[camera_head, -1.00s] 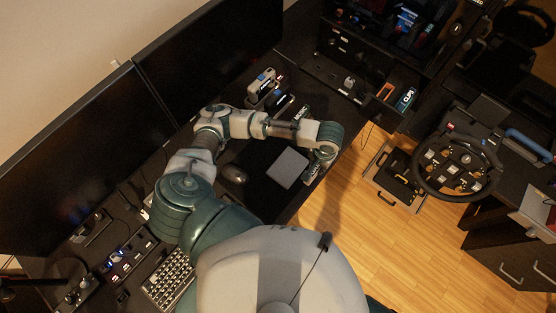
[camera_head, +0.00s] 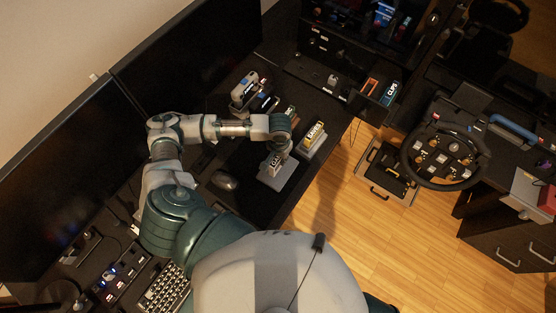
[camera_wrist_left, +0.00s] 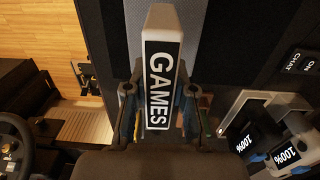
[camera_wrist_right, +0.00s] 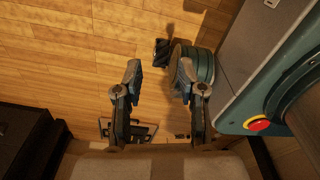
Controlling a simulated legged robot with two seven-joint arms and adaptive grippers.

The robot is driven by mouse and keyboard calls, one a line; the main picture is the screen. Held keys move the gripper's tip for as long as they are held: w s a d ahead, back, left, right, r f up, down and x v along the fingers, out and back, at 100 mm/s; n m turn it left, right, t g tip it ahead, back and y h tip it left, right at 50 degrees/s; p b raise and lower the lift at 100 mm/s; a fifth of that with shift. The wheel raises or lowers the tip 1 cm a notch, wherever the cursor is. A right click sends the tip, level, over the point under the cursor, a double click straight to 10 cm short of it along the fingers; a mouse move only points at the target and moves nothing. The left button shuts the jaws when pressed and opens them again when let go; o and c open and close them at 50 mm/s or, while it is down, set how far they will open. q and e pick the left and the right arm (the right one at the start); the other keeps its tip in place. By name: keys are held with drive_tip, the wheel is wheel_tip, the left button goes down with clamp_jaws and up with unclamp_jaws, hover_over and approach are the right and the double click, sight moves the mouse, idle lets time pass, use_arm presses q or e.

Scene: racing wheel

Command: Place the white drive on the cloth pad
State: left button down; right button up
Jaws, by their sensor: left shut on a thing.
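The white drive (camera_wrist_left: 160,65), labelled GAMES on a black face, is between the fingers of my left gripper (camera_wrist_left: 158,100) in the left wrist view. My left gripper is shut on it. In the head view the drive (camera_head: 274,163) is over the grey cloth pad (camera_head: 279,183), below my left gripper (camera_head: 279,149). The pad (camera_wrist_left: 194,45) also shows behind the drive in the left wrist view. I cannot tell whether the drive touches the pad. My right gripper (camera_wrist_right: 158,80) is open and empty in the right wrist view, above the wooden floor.
A yellow-labelled drive (camera_head: 314,134) stands on the desk right of the pad. A dark mouse (camera_head: 225,180) lies to the left. More small devices (camera_head: 245,88) stand near the monitors. A steering wheel (camera_head: 443,156) is at the right, beyond open floor.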

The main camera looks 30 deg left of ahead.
use_arm(q)
drive_tip(key=shift+w+f, duration=0.1)
wheel_tip(320, 180, down, 3)
drive_tip(key=shift+f, duration=0.1)
drive_tip(key=shift+a+f, duration=0.1)
drive_tip(key=shift+a, duration=0.2)
drive_tip(key=c, duration=1.2)
unclamp_jaws()
drive_tip(key=shift+a, duration=0.1)
drive_tip(key=shift+o, duration=1.1)
drive_tip(key=shift+a, duration=0.1)
drive_tip(key=shift+d, duration=0.2)
drive_tip(key=shift+d+r, duration=0.15)
drive_tip(key=shift+r, duration=0.15)
drive_tip(key=r, duration=0.7)
drive_tip(key=r+p, duration=0.1)
drive_tip(key=r, duration=0.2)
drive_tip(key=shift+a+r, duration=0.25)
drive_tip(key=shift+r, duration=0.5)
drive_tip(key=shift+d, duration=0.1)
use_arm(e)
drive_tip(key=shift+w+d+r, duration=0.2)
drive_tip(key=shift+d+r, duration=0.2)
drive_tip(key=shift+d, duration=0.1)
